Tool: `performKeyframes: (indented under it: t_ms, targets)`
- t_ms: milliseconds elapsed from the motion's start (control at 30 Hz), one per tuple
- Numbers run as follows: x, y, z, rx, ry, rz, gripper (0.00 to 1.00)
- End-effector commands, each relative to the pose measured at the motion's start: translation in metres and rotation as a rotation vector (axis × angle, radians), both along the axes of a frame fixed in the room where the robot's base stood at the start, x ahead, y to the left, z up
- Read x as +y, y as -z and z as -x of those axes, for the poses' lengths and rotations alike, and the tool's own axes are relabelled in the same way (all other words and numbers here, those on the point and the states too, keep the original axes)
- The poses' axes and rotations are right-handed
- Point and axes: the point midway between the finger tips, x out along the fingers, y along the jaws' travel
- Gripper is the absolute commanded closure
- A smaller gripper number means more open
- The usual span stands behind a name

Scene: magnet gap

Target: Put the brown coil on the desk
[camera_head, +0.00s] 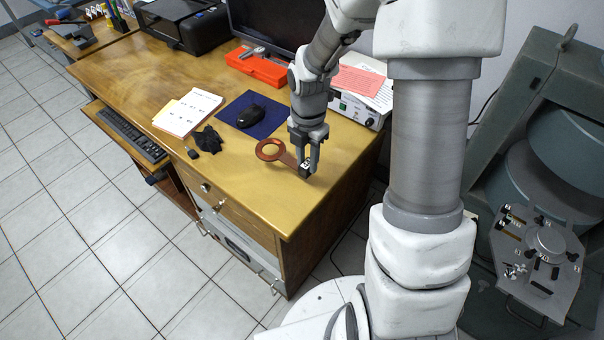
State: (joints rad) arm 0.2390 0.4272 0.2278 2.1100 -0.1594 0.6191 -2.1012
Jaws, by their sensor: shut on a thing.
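The brown coil (269,150) is a flat copper-coloured ring with a short flat handle ending in a dark block. It is at the right front part of the wooden desk (240,187). My gripper (306,165) points down and is shut on the handle end of the coil. The ring extends to the left of the fingers. The coil is on or just above the desk top; I cannot tell whether it touches.
A blue mat (270,122) with a black mouse (252,116) lies behind the coil. A grey magnet machine (545,150) stands at the right. The desk's front right corner is clear.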

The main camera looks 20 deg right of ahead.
Motion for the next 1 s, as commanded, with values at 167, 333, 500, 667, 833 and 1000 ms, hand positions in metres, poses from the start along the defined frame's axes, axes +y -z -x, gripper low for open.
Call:
performKeyframes:
  t_ms: [167, 333, 500, 667, 833, 1000]
  targets:
    - [0.011, 0.008, -0.004, 0.001, 0.0, 0.001, 1.0]
    - [0.011, 0.027, -0.004, 0.003, 0.001, 0.0, 1.0]
    - [0.011, 0.048, -0.004, 0.002, 0.001, 0.0, 1.0]
    - [0.01, 0.047, -0.005, 0.0, 0.001, 0.0, 1.0]
    - [0.011, 0.05, -0.005, 0.0, 0.002, 0.0, 1.0]
    - [0.011, 0.05, -0.005, 0.0, 0.001, 0.0, 0.45]
